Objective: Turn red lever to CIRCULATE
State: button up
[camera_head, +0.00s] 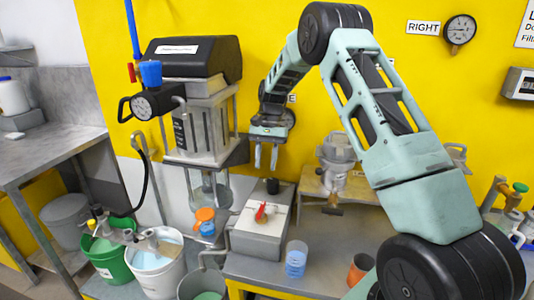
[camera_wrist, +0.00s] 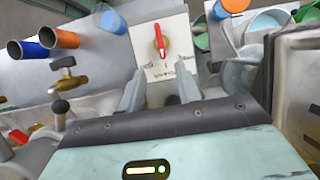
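The red lever (camera_head: 264,211) sits on the white top plate of a grey box (camera_head: 258,240) on the bench. In the wrist view the red lever (camera_wrist: 160,41) points roughly along the plate's length, with small dark markings on the plate below it; the lettering is too small to read. My gripper (camera_head: 266,168) hangs above and behind the box, fingers pointing down, apart from the lever. In the wrist view my gripper's two fingers (camera_wrist: 160,90) are spread with nothing between them, and the lever shows beyond their tips.
A black knob (camera_head: 272,186) stands at the box's back edge. A blue cup (camera_head: 296,258) is on the bench at its right, and an orange-capped bottle (camera_head: 205,221) at its left. A dark-topped machine (camera_head: 192,58) rises at left. A metal valve fitting (camera_head: 335,160) stands behind right.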

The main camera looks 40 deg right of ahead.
jog(key=shift+v, duration=1.95)
